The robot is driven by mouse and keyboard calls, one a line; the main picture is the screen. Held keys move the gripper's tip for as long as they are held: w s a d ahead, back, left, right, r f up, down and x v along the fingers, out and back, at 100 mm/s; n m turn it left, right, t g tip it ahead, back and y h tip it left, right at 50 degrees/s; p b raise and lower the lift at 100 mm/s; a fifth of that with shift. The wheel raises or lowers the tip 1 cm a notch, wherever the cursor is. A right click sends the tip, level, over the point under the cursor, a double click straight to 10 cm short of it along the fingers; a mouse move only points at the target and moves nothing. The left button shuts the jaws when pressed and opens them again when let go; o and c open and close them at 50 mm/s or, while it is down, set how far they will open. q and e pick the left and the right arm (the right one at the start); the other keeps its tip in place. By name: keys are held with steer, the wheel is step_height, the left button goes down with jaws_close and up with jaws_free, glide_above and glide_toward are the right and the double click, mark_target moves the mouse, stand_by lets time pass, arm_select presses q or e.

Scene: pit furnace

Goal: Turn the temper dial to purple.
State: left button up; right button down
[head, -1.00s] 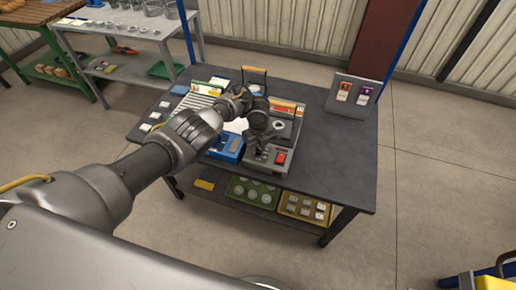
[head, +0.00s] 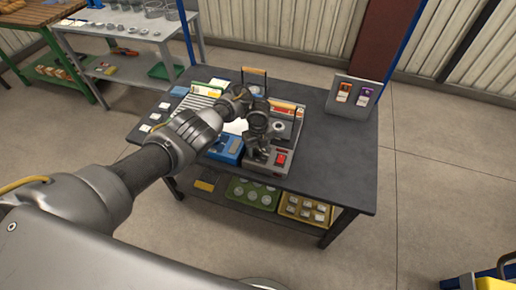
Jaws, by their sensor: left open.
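My left gripper (head: 258,150) is over the front of a grey furnace unit (head: 290,142) on the dark table. Its fingers point down at the front panel, left of a red switch (head: 281,160). The gripper is open. The temper dial cannot be made out; the gripper covers that part of the panel, and I cannot tell whether the fingers touch it. My right gripper is not in view.
A blue box (head: 226,149) stands left of the unit. A stand with orange and purple cards (head: 352,96) is at the table's back right. The table's right side (head: 345,165) is clear. Trays (head: 305,208) lie on the lower shelf.

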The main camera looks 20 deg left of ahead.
mark_target(258, 149)
arm_select(q)
steer(key=shift+r, duration=0.15)
step_height(258, 149, up, 11)
steer(key=p, duration=0.5)
steer(key=shift+f, duration=0.2)
steer(key=shift+f, duration=0.1)
